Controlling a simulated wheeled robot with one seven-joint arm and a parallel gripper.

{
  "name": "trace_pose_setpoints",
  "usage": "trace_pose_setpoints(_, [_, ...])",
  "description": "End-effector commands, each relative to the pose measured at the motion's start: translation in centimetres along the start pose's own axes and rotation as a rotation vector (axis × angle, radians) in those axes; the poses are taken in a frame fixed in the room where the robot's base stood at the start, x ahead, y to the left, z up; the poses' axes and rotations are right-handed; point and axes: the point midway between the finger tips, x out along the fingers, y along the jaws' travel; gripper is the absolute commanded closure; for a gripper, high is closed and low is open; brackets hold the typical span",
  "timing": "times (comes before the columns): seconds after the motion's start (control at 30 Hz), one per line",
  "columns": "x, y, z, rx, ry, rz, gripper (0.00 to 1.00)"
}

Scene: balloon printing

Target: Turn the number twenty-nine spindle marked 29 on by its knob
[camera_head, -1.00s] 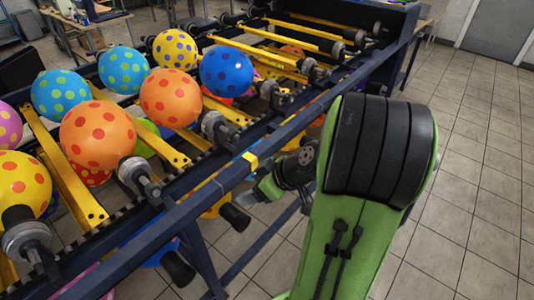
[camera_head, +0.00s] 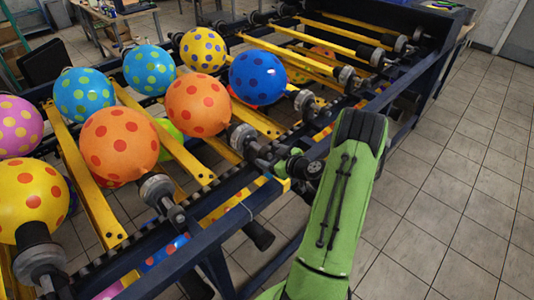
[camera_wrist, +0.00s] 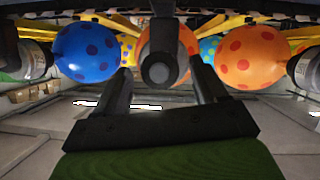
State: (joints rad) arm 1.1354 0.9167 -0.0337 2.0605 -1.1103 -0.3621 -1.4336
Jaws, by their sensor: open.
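No number 29 is readable in either view. A dark spindle with a round black end (camera_wrist: 160,70) is in the middle of the wrist view, in front of an orange balloon with red dots. In the head view this appears to be the spindle (camera_head: 243,138) holding the orange dotted balloon (camera_head: 197,105). My gripper (camera_wrist: 160,78) is open and empty, with one finger on each side of the spindle end in the picture; I cannot tell whether they touch it. In the head view my gripper (camera_head: 285,167) is beside the rack's rail, partly hidden by my arm.
A blue dotted balloon (camera_head: 257,77) and another orange balloon (camera_head: 120,145) sit on the neighbouring spindles. A dark blue rail (camera_head: 215,240) runs along the rack beside my gripper. Tiled floor (camera_head: 440,200) is clear on the right.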

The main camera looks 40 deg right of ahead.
Motion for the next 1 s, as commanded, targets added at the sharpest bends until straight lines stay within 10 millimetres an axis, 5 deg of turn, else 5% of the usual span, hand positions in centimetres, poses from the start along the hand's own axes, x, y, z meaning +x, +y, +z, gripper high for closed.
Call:
trace_pose_setpoints(0.17, [2.1,0.0,0.0,0.000,-0.001,-0.001,0.29])
trace_pose_setpoints(0.43, [2.3,0.0,0.0,0.000,-0.001,0.000,0.29])
trace_pose_setpoints(0.8, [2.3,0.0,0.0,0.000,-0.001,0.000,0.84])
trace_pose_setpoints(1.0, [2.3,0.1,0.1,0.011,-0.001,-0.004,0.84])
